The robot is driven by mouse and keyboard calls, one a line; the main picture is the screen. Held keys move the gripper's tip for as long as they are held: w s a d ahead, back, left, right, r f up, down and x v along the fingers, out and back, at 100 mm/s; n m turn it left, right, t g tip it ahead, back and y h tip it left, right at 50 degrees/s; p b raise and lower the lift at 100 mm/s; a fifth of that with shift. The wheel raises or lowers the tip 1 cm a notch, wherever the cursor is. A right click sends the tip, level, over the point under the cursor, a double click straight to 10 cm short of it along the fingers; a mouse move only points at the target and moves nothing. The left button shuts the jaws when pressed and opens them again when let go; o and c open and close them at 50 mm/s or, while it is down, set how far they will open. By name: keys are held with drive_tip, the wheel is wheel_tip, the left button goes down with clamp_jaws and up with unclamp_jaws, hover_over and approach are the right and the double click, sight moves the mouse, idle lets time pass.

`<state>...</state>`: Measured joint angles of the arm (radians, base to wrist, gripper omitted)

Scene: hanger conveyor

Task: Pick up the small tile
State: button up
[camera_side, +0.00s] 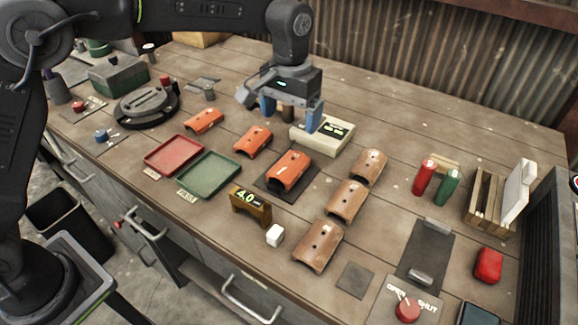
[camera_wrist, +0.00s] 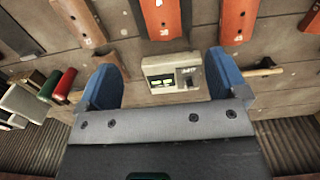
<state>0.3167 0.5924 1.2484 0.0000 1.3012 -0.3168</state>
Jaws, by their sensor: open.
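Several curved roof tiles lie on the bench. The smallest-looking is an orange tile (camera_side: 204,121) at the left, behind the red tray. A second orange tile (camera_side: 253,139) lies to its right, and a third orange tile (camera_side: 289,170) rests on a dark pad. Three brown tiles (camera_side: 345,200) form a row further right. My gripper (camera_side: 292,112) is open and empty above the bench, by the cream scale (camera_side: 325,139), apart from the tiles. In the wrist view the scale shows between my blue fingers (camera_wrist: 165,62), with an orange tile (camera_wrist: 238,20) beyond.
A red tray (camera_side: 174,155) and a green tray (camera_side: 209,175) lie at the front left. A display block (camera_side: 250,205) and white cube (camera_side: 274,235) stand near the front. Red and green cylinders (camera_side: 425,177) and a wooden rack (camera_side: 484,194) are at the right.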

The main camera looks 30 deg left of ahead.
sight(289, 163)
wheel_tip(289, 163, down, 13)
drive_tip(key=shift+a+f, duration=0.15)
drive_tip(key=shift+f, duration=0.05)
idle(0.4)
drive_tip(key=c, duration=1)
